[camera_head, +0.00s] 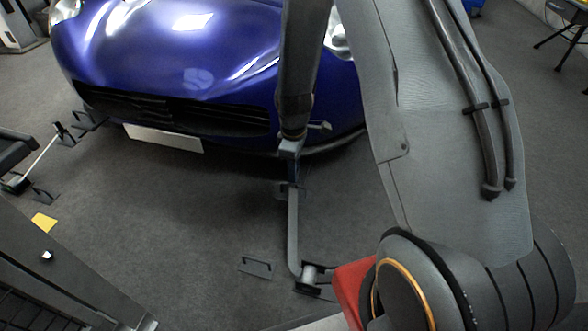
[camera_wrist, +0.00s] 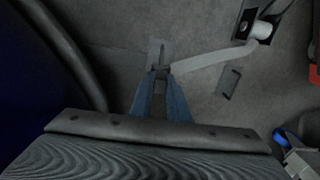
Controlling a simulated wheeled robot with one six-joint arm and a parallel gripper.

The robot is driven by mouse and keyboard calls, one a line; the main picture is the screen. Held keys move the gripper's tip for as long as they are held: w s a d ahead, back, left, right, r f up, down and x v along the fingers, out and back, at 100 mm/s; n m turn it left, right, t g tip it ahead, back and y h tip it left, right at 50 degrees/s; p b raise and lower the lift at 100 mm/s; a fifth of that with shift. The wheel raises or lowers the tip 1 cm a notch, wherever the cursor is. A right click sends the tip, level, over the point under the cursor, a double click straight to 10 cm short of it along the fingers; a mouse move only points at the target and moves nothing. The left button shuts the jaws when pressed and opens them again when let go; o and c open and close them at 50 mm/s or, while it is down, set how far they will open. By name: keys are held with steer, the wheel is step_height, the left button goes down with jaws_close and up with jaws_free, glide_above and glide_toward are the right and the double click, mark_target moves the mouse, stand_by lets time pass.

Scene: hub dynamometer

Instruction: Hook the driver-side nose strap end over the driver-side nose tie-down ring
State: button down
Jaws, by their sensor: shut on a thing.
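My gripper (camera_head: 291,165) points down in front of the blue car's nose, at the right of its grille. It is shut on the driver-side nose strap end (camera_head: 290,190), which also shows at the fingertips in the wrist view (camera_wrist: 161,69). The grey strap (camera_head: 293,230) runs from there down to a roller anchor (camera_head: 310,277) on the floor. In the wrist view the strap (camera_wrist: 205,61) runs right to that anchor (camera_wrist: 262,30). A flat grey plate (camera_wrist: 160,50) shows just beyond the fingertips. I cannot clearly make out the tie-down ring or any contact with it.
The blue car (camera_head: 170,50) fills the back, with its bumper close to my gripper. A small dark bracket (camera_head: 257,266) lies on the floor left of the anchor. Another strap (camera_head: 40,158) runs at the far left. The middle floor is clear.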

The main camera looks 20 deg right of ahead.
steer(key=shift+f, duration=0.6)
steer(key=shift+f, duration=0.15)
steer(key=c, duration=1.6)
jaws_free()
steer(key=shift+r, duration=0.2)
step_height(320, 180, up, 8)
steer(key=p, duration=0.4)
steer(key=shift+f, duration=0.2)
